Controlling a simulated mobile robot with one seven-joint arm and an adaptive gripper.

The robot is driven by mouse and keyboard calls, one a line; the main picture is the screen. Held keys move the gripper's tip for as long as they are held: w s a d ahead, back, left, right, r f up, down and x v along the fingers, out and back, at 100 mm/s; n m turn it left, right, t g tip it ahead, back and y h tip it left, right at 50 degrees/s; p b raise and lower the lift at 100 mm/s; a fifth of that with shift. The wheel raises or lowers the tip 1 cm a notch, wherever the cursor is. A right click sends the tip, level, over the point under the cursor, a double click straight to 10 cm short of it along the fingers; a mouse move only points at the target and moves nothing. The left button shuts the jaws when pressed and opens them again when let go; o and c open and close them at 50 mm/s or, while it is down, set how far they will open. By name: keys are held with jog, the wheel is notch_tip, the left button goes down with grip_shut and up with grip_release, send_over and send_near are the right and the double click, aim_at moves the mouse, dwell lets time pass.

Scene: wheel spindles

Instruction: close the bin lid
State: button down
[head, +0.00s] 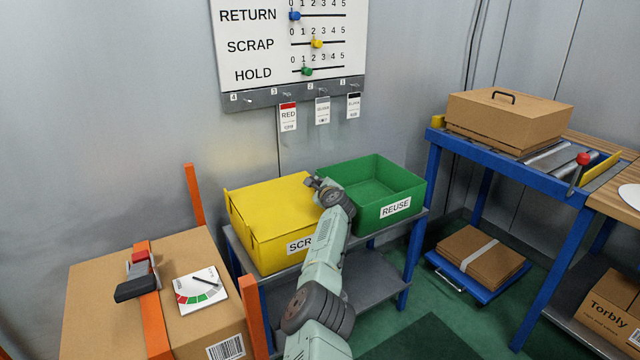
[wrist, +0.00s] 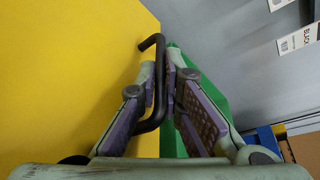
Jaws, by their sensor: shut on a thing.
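The yellow bin (head: 262,245) with the SCRAP label stands on a grey stand. Its yellow lid (head: 268,203) lies over the top, flat or nearly so; I cannot tell whether it is fully seated. My gripper (head: 316,184) is at the lid's right edge, beside the green bin. In the wrist view, my gripper (wrist: 166,85) is shut on a dark bent handle (wrist: 152,42) at the edge of the yellow lid (wrist: 65,70). In the head view the handle is hidden by my gripper, and my arm covers part of the label.
The open green REUSE bin (head: 372,192) stands close on the right. A strapped carton (head: 100,285) with an orange post beside it is at front left. A blue-framed bench (head: 560,200) stands at right. A board with hanging tags (head: 289,115) is on the wall behind.

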jog(key=shift+a+f, duration=0.1)
jog(key=shift+f, duration=0.15)
jog(key=c, duration=2)
grip_release()
jog(key=shift+s, duration=0.15)
jog(key=shift+s+d+r, duration=0.15)
jog(key=shift+s+d, duration=0.15)
jog(key=shift+s, duration=0.1)
jog(key=shift+v, duration=5.45)
jog(key=shift+r, duration=0.1)
